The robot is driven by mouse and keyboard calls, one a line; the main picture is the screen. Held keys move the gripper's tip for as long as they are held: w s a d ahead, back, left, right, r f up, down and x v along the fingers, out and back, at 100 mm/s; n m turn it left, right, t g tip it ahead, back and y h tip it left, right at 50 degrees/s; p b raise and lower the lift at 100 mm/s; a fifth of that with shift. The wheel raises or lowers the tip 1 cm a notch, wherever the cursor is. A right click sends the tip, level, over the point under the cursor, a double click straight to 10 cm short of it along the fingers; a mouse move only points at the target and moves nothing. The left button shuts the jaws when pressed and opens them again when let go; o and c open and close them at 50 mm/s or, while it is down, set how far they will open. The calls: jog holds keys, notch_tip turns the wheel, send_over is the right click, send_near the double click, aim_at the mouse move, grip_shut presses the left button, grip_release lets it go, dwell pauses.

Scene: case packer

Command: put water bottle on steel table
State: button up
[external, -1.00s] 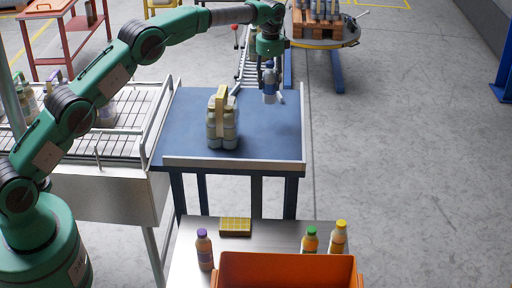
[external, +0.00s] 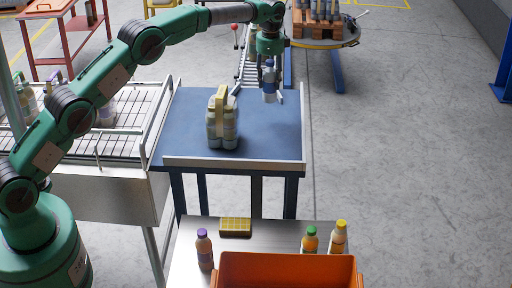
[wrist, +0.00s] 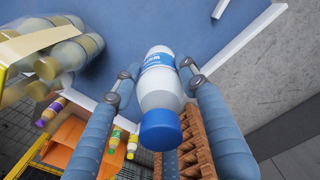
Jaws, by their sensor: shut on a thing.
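The water bottle (external: 269,87) is white with a blue label and blue cap. It is upright over the far right part of the blue-topped table. My gripper (external: 269,72) is shut on it, with a finger on each side. In the wrist view the bottle (wrist: 160,88) sits between the two fingers with its blue cap toward the camera. Whether its base touches the blue top I cannot tell. The steel table (external: 277,236) is in the front of the external view, apart from the bottle.
A handled bottle pack (external: 222,122) stands on the blue table (external: 180,135), which has a raised pale rim. On the steel table are an orange crate (external: 285,258), a yellow tray (external: 235,227) and bottles with purple (external: 204,250), green (external: 310,241) and yellow (external: 338,238) caps.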

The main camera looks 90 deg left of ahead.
aim_at(271, 62)
notch_tip(271, 62, up, 5)
jog(key=shift+r, duration=0.15)
jog(key=shift+w+d, duration=0.15)
jog(key=shift+d, duration=0.15)
jog(key=w+d+r+m+b, duration=0.2)
jog(key=d+m+b, duration=0.15)
jog(key=d, duration=1.15)
jog(key=w+d+r+m+b, duration=0.15)
jog(key=d+m, duration=0.25)
jog(key=d, duration=1.1)
jog(key=s+d+f+m+b, duration=0.1)
jog(key=s+d+m+b, duration=0.1)
jog(key=s+d, duration=0.5)
jog(key=s+d+f+m+b, duration=0.1)
jog(key=s+d+m, duration=0.15)
jog(key=d, duration=0.85)
jog(key=s+d+f+m+b, duration=0.2)
jog(key=s+d+m, duration=0.15)
jog(key=d, duration=0.55)
notch_tip(271, 62, down, 27)
jog(key=shift+s+d+n, duration=0.3)
jog(key=shift+s+n, duration=0.05)
jog(key=shift+w, duration=0.1)
